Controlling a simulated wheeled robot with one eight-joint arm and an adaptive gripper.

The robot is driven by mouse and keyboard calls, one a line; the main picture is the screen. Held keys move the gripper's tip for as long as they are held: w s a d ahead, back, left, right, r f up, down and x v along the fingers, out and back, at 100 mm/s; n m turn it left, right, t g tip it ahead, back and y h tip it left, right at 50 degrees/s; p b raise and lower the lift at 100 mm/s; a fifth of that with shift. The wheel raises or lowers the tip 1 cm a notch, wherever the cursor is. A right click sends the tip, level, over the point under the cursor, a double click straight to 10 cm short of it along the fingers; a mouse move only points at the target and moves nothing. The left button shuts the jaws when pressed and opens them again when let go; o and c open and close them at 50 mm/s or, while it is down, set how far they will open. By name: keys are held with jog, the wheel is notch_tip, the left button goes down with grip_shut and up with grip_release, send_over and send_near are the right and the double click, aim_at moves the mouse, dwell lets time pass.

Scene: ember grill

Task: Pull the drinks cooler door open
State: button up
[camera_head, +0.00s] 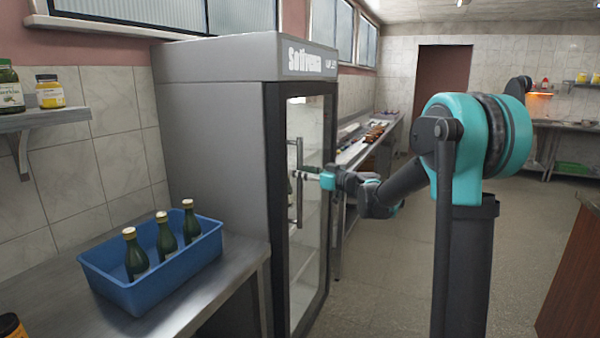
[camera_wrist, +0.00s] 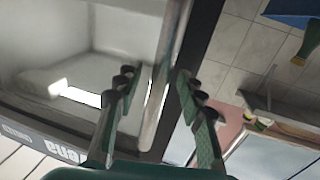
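The drinks cooler (camera_head: 215,130) is a tall grey cabinet with a dark-framed glass door (camera_head: 308,130), which looks closed. Its vertical bar handle (camera_head: 299,155) is on the door's left side. My gripper (camera_head: 305,176) reaches from the right to the middle of the handle. In the wrist view, the handle (camera_wrist: 160,95) runs between the two fingers of my gripper (camera_wrist: 157,80). The fingers are apart, with a gap visible on the left side; contact on the right side is hard to tell. Dim white shelves show behind the glass.
A steel counter (camera_head: 225,283) with a blue crate (camera_head: 150,293) of green bottles stands left of the cooler. A long counter (camera_head: 350,155) runs beyond it. A wooden-sided counter (camera_head: 575,270) is at right. The floor (camera_head: 385,290) before the door is clear.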

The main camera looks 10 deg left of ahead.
jog(key=shift+w+a, duration=0.2)
jog(key=shift+a, duration=0.05)
jog(key=shift+c, duration=0.6)
grip_shut()
